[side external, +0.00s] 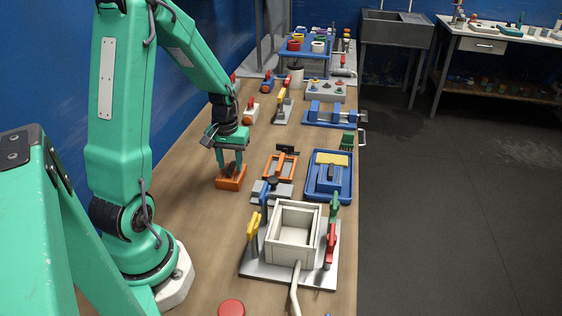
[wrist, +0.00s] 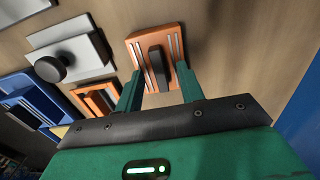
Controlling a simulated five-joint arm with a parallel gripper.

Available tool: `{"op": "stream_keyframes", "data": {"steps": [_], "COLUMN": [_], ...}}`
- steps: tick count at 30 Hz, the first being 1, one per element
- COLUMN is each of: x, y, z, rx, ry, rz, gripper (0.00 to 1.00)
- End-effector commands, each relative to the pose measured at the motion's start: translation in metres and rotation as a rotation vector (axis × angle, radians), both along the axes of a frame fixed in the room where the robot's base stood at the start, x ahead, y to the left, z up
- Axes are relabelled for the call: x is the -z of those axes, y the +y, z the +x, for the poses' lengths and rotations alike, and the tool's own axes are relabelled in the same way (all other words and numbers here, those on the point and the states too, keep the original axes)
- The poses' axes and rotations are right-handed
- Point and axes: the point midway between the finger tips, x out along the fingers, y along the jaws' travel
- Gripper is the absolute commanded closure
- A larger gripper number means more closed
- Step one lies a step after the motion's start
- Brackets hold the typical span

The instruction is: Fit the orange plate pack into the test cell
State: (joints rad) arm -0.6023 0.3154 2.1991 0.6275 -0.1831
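The orange plate pack (side external: 231,183), a block with a dark grip on top, lies on the bench left of centre in the side view. In the wrist view the plate pack (wrist: 138,44) shows pale slots on both sides of its black grip. My gripper (side external: 230,165) is over it, pointing down. In the wrist view my gripper (wrist: 160,72) is open, with one green finger on each side of the grip and visible gaps. Whether the fingers touch the pack is unclear. The test cell (side external: 293,236), a pale open-topped box, stands nearer the camera and looks empty.
Coloured clamps, yellow (side external: 253,226), red (side external: 331,244) and green (side external: 335,205), flank the cell. An orange frame (side external: 281,167), a grey block with black knob (side external: 272,190) and a blue tray (side external: 348,192) lie right of the pack. A red button (side external: 231,307) sits in front.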

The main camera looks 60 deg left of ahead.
Motion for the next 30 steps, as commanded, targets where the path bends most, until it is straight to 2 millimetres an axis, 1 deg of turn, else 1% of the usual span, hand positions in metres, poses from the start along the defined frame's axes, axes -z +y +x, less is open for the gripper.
{"op": "stream_keyframes", "data": {"steps": [1,5,19,23,24,25,30], "x": [0.0038,0.0074,0.0072,0.0072,0.0071,0.0071,0.0069], "y": [-0.0002,-0.0001,-0.0001,-0.0001,-0.0001,-0.0001,0.0001], "z": [-0.0002,-0.0001,0.0000,0.0000,0.0000,0.0000,0.0002], "rx": [0.000,0.000,0.000,0.000,0.000,0.000,0.000], "ry": [0.001,0.000,0.000,0.000,-0.001,-0.001,-0.001], "rz": [-0.001,0.000,0.000,0.000,0.001,0.001,0.001], "gripper": [0.62,0.62,0.62,0.87,0.95,1.00,1.00]}}
